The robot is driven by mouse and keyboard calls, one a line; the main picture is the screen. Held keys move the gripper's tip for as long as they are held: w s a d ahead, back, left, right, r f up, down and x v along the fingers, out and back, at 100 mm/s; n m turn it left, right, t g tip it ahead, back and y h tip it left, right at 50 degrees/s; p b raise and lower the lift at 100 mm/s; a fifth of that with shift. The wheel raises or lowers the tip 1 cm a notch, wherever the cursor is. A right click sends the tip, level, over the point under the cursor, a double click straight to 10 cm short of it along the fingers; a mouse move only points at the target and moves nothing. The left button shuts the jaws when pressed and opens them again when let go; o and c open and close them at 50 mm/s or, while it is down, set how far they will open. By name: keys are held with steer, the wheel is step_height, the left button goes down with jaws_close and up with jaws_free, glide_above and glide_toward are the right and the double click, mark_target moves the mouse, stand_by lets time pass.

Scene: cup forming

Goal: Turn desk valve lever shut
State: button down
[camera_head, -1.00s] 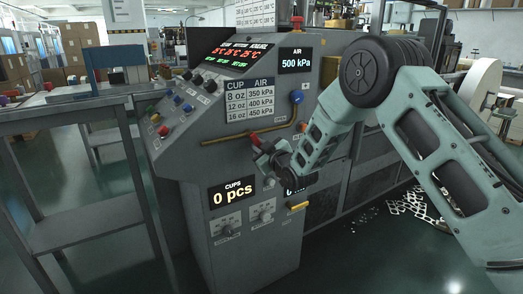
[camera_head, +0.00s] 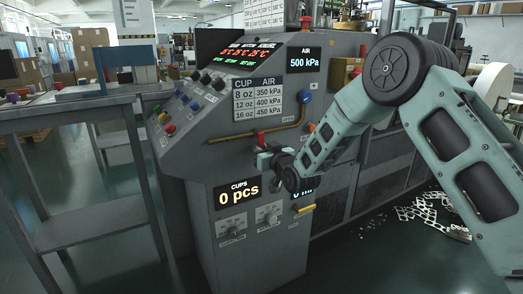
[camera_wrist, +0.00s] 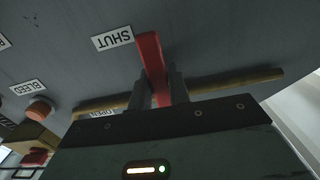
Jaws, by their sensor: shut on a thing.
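The red valve lever (camera_wrist: 151,55) stands across a brass pipe (camera_wrist: 245,83) on the grey machine panel. In the wrist view its visible end is beside the SHUT label (camera_wrist: 113,38). The OPEN label (camera_wrist: 97,113) is by the pipe, partly covered by my gripper. My gripper (camera_wrist: 160,90) is shut on the lever, one finger on each side. In the head view the gripper (camera_head: 269,158) is at the panel front, and a small red part of the lever (camera_head: 261,137) shows above it.
An AIR display (camera_head: 303,61) reads 500 kPa, and a CUPS display (camera_head: 238,194) reads 0 pcs. A blue knob (camera_head: 304,97) tops the pipe's right end. A BLEED label (camera_wrist: 28,87) and orange button (camera_wrist: 39,109) sit beside the valve. A grey table (camera_head: 80,165) stands left.

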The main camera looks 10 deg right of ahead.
steer(key=c, duration=1.3)
jaws_free()
steer(key=shift+s, duration=0.15)
steer(key=v, duration=1.7)
steer(key=shift+s, duration=0.1)
